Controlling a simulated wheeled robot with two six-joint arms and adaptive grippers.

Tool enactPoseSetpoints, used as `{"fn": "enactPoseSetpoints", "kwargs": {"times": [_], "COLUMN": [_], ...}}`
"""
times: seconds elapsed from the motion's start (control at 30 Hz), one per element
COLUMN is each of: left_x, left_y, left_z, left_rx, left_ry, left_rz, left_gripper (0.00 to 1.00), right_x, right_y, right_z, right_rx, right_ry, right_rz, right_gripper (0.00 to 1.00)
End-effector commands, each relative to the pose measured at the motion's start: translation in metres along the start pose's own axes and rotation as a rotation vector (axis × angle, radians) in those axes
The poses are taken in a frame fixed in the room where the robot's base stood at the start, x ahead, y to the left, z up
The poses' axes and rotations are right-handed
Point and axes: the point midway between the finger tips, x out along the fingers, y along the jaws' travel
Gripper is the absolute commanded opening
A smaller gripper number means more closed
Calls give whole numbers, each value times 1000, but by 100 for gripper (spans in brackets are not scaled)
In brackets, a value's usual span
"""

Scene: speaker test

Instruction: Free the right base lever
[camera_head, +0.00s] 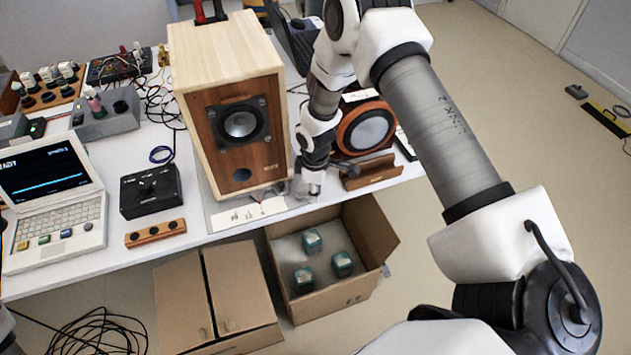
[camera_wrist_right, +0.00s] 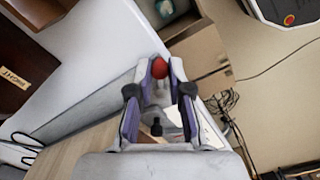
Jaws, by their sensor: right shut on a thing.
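The wooden speaker (camera_head: 222,50) stands upright on a grey base (camera_head: 214,218) near the table's front edge. My right gripper (camera_head: 311,186) is low at the speaker's front right corner, beside the base. In the right wrist view its two fingers are shut on the right base lever, whose round red knob (camera_wrist_right: 159,68) shows between the fingertips. The fingers hide most of the lever's shaft. In the head view the lever is hidden by the gripper. The speaker's pale wood side (camera_wrist_right: 75,150) shows in the right wrist view. My left gripper is out of view.
A white card (camera_head: 247,213) lies in front of the speaker. An open cardboard box (camera_head: 382,238) with several small green-topped cubes is on the floor below. A round speaker driver (camera_head: 366,130) and a wooden stand (camera_head: 371,174) are right of the gripper.

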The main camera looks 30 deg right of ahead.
Motion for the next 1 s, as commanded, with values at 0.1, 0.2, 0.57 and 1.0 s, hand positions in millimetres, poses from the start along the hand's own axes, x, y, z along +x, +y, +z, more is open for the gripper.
{"fn": "enactPoseSetpoints", "kwargs": {"times": [0.1,0.2,0.57,1.0], "left_x": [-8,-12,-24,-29], "left_y": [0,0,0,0], "left_z": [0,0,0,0], "left_rx": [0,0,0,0], "left_ry": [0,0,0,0], "left_rz": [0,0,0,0], "left_gripper": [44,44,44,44], "right_x": [-2,-2,-1,0], "right_y": [-6,-9,-21,-27], "right_z": [0,-1,-6,-11], "right_rx": [107,202,509,685], "right_ry": [-1,0,1,2], "right_rz": [0,0,1,2], "right_gripper": [0,0,0,0]}}
